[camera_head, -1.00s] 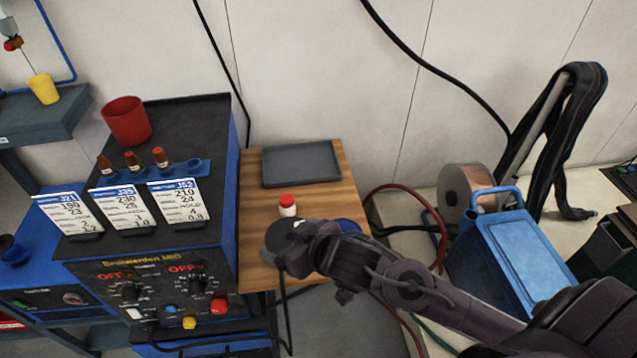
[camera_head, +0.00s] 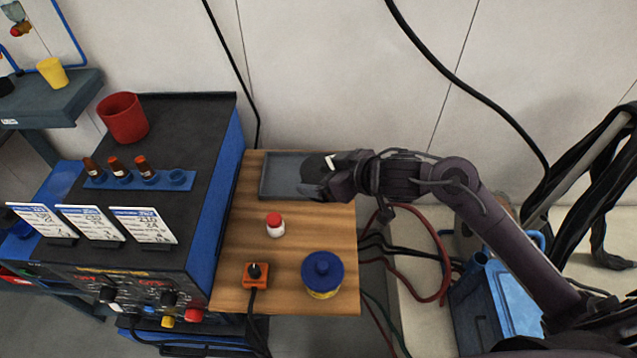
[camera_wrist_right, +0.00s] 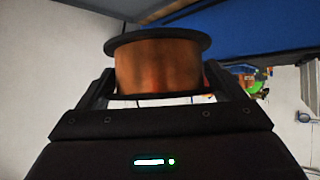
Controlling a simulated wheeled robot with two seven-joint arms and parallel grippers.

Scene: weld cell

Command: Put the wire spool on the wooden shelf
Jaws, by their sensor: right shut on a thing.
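My right gripper (camera_head: 328,180) is shut on the wire spool. The spool's dark flange (camera_head: 316,168) shows in the head view, over the grey tray at the back of the wooden shelf (camera_head: 255,205). In the right wrist view the spool (camera_wrist_right: 158,66) has copper-coloured wire between black flanges and sits between the two fingers. The gripper's body hides part of the spool and the tray in the head view. I cannot tell the exact height of the spool above the shelf. My left gripper is not in view.
On the shelf stand a grey tray (camera_head: 272,182), a white bottle with red cap (camera_head: 275,228), an orange control box (camera_head: 256,274) and a blue-lidded jar (camera_head: 322,278). Bare wood lies between them. The welding machine (camera_head: 170,205) rises along the left edge.

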